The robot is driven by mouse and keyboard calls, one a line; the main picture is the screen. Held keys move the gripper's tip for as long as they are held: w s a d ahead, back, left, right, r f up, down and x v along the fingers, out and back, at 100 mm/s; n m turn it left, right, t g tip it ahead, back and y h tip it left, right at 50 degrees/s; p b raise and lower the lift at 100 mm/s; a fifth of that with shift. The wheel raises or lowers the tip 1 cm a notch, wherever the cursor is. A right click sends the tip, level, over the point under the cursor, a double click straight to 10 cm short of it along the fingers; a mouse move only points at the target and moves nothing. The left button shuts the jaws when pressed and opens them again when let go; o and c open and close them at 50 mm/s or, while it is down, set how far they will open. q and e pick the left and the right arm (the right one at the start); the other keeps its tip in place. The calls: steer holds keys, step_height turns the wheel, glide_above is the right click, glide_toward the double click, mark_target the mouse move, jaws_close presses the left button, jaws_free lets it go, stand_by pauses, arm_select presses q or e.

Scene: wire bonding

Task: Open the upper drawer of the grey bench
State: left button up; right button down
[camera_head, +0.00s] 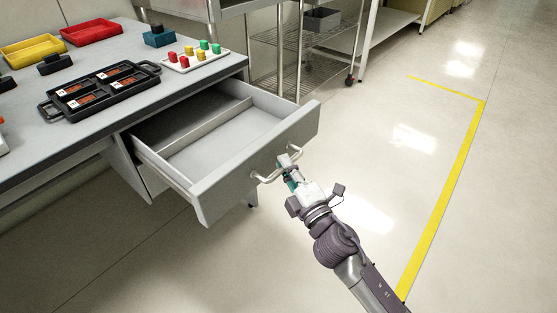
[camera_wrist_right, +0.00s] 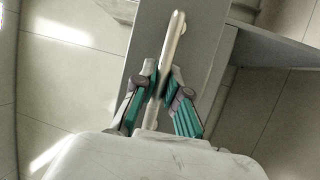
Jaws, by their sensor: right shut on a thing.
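The upper drawer (camera_head: 255,160) of the grey bench (camera_head: 95,130) stands well out from the bench, and its inside shows. Its inside is empty, with a divider along the left part. A bar handle (camera_head: 265,179) is on its front panel. My right gripper (camera_head: 287,170) is at the handle, with its fingers shut around the bar. In the right wrist view the pale handle (camera_wrist_right: 175,45) runs between the teal and grey fingers of my right gripper (camera_wrist_right: 159,88). My left gripper is in neither view.
On the bench top are a black tray with cards (camera_head: 100,90), yellow and red bins (camera_head: 90,31), and a white board with coloured pegs (camera_head: 197,60). A wire shelf rack (camera_head: 275,65) stands behind. The floor to the right is clear, with a yellow line (camera_head: 445,190).

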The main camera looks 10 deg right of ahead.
steer(key=shift+s+f, duration=0.1)
steer(key=c, duration=1.2)
jaws_free()
steer(key=v, duration=1.2)
